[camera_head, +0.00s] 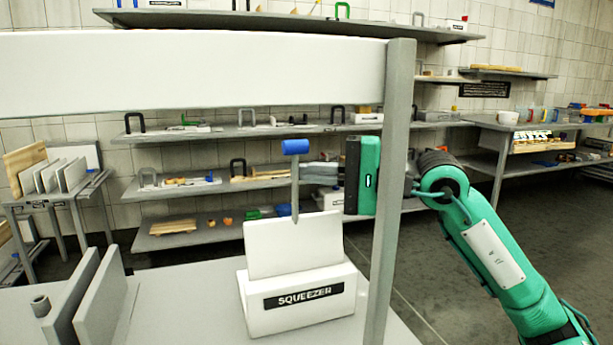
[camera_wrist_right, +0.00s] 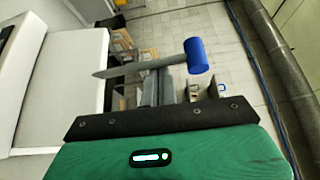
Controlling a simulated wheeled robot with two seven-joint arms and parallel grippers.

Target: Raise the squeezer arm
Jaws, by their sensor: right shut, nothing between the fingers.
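The squeezer (camera_head: 300,300) is a white box with a black label reading SQUEEZER and a white upright plate. Its grey arm (camera_head: 295,190) stands nearly upright behind the plate, topped by a blue handle (camera_head: 295,147). My right gripper (camera_head: 308,170) is shut and empty, just right of the grey arm and below the blue handle. In the right wrist view, the grey arm and blue handle (camera_wrist_right: 200,56) lie across the gripper's fingertips (camera_wrist_right: 157,68); I cannot tell whether they touch. My left gripper is not in view.
A grey post (camera_head: 390,200) and a white beam (camera_head: 190,72) stand in the foreground; the post partly covers my right arm. Grey upright panels (camera_head: 100,300) stand on the table at left. Shelves (camera_head: 230,132) with small items line the back wall.

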